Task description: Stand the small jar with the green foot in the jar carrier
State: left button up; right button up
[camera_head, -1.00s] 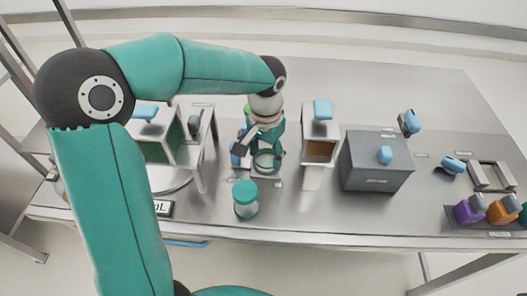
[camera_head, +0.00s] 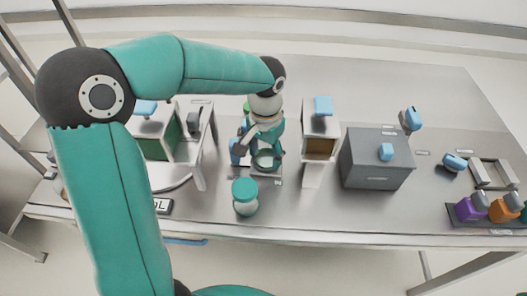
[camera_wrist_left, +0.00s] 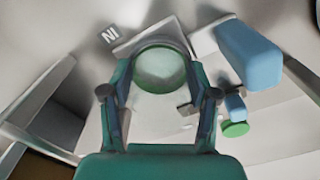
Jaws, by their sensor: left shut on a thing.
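My left gripper (camera_head: 266,150) points down over the table, its fingers on either side of a small clear jar (camera_head: 266,160) with a green ring at its end. The left wrist view shows the jar's round green ring (camera_wrist_left: 160,68) beyond the two fingertips (camera_wrist_left: 160,95). The gripper is shut on this jar. A pale plate (camera_head: 267,181) lies under or close by the jar; whether they touch is unclear. I cannot tell which thing is the jar carrier. My right gripper is not in view.
A jar with a teal lid (camera_head: 245,197) stands in front of the gripper. A blue block (camera_wrist_left: 250,55) and a smaller blue piece with a green end (camera_wrist_left: 236,127) are right of the fingers in the wrist view. An open box (camera_head: 319,148) and grey box (camera_head: 377,168) stand to the right.

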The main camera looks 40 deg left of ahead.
pick_arm(q)
jog(key=shift+f, duration=0.15)
dwell(0.8)
jog(key=o, duration=1.3)
jog(key=shift+c, duration=0.2)
jog(key=shift+o, duration=0.2)
jog(key=shift+o, duration=0.9)
jog(key=shift+w+r+p, duration=0.1)
jog(key=shift+r+p, duration=0.2)
jog(key=shift+r, duration=0.15)
jog(key=shift+r+p, duration=2.9)
jog(key=shift+r, duration=0.7)
jog(key=shift+f, duration=0.2)
